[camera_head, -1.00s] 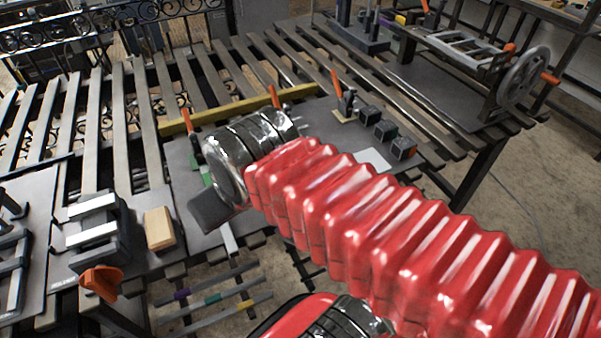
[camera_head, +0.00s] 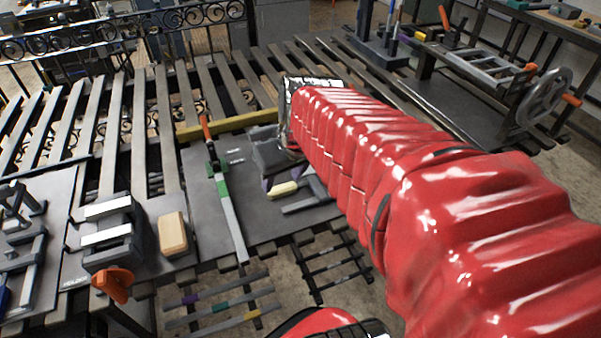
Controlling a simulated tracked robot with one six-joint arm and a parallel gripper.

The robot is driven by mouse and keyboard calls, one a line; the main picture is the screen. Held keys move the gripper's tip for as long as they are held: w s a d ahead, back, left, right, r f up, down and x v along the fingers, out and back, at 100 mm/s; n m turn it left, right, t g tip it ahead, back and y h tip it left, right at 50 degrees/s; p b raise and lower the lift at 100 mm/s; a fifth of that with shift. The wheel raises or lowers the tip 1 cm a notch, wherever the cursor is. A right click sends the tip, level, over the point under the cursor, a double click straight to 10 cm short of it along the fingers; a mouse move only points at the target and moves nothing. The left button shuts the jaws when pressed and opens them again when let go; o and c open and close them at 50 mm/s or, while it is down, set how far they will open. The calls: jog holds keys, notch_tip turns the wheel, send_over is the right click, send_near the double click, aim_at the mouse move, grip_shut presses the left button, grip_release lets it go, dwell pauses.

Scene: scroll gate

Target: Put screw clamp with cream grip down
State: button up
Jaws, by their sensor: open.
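The screw clamp with the cream grip (camera_head: 284,189) lies on the grey plate (camera_head: 262,228) on the slatted bench, near the plate's front edge. Its grey frame (camera_head: 312,203) extends to the right of the grip, partly hidden by my red arm. My gripper (camera_head: 272,176) is open, just behind and above the cream grip, and its far side is hidden by my wrist. I cannot tell whether a finger touches the clamp.
A long bar clamp with green jaws and an orange handle (camera_head: 222,188) lies to the left. A wooden block (camera_head: 172,233) and an orange-handled vise (camera_head: 108,240) stand farther left. A yellow bar (camera_head: 225,124) lies behind.

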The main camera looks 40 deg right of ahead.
jog(key=d+f+m, duration=0.1)
jog(key=d+f, duration=0.2)
jog(key=d, duration=1)
jog(key=shift+s+g, duration=0.3)
send_over(318, 185)
jog(key=s, duration=0.2)
jog(key=shift+s+a+f, duration=0.1)
jog(key=shift+a+f, duration=0.05)
jog(key=shift+f, duration=1.15)
jog(key=shift+s+a+f, duration=0.1)
jog(key=shift+a+f, duration=0.05)
jog(key=shift+f, duration=1.2)
jog(key=shift+a+f, duration=0.15)
jog(key=shift+f, duration=1.15)
jog(key=shift+f, duration=0.15)
jog(key=shift+x, duration=2.5)
jog(key=shift+d, duration=0.1)
jog(key=shift+c, duration=0.4)
grip_shut()
